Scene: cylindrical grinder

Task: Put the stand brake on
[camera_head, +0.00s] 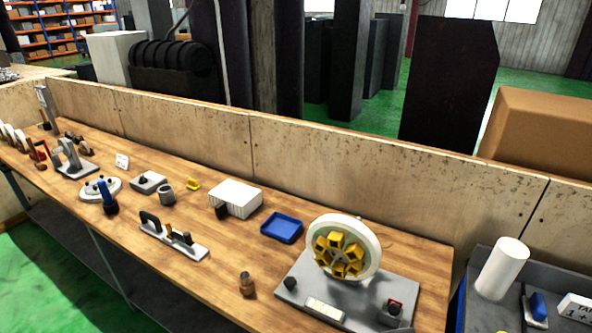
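A stand with a grey base plate (365,320) is at the right end of the wooden workbench. It carries an upright white wheel (371,240) with a ring of yellow blocks (338,254) on its face. A dark knob (290,283) sits at the base's left corner. A small grey block with a red and black top (394,307) sits at its front right. A pale label plate (325,310) lies between them. I cannot tell which of these is the brake, or whether it is on. The wheel hides the stand's back. My gripper is not in view.
A blue tray (283,228), a white ribbed box (238,197) and a small brown cylinder (247,284) stand left of the wheel. A grey rack (172,241) holds tools. A dark cart with a white cylinder (502,268) is at right. A wooden panel (330,165) backs the bench.

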